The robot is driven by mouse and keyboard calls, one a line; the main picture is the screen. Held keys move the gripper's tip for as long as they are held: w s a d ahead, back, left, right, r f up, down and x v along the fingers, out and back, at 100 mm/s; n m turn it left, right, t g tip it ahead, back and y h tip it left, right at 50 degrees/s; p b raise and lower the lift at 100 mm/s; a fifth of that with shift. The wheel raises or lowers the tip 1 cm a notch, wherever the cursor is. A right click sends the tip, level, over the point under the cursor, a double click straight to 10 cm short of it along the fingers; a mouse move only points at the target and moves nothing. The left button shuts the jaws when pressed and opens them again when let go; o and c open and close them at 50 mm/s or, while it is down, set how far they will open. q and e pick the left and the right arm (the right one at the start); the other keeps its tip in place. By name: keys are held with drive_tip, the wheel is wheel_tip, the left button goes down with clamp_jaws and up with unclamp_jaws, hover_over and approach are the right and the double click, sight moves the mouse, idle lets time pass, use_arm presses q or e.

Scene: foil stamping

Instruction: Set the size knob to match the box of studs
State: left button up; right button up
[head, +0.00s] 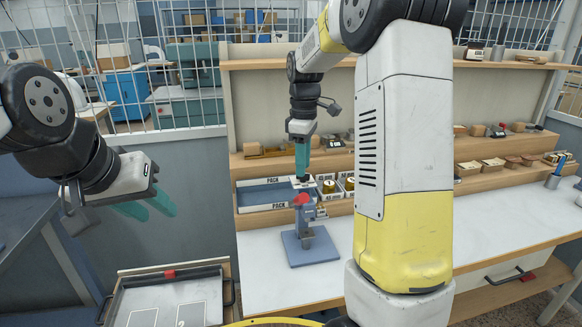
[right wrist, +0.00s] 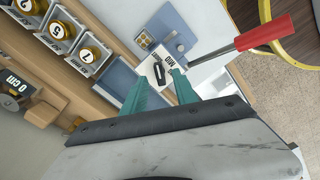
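A blue-grey stamping press (head: 308,243) with a red-gripped lever (head: 301,199) stands on the white bench. In the right wrist view the size knob (right wrist: 159,73) is a black bar on a white plate (right wrist: 152,66) lettered "MID"; the lever's red grip (right wrist: 265,32) also shows. My right gripper (head: 303,163) is just above the press. In the right wrist view its teal fingers (right wrist: 159,76) are apart, one on either side of the knob; I cannot tell if they touch it. My left gripper (head: 150,207) is open and empty at the left. The box of studs cannot be told for certain.
White boxes with gold round pieces (right wrist: 89,53) and numbers stand beside the press. A blue-floored tray (head: 262,195) lies behind it. Shelves with small items (head: 490,165) run along the back. A metal tray (head: 168,300) is at front left.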

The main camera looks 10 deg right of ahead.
drive_tip(key=shift+f, duration=1)
clamp_jaws()
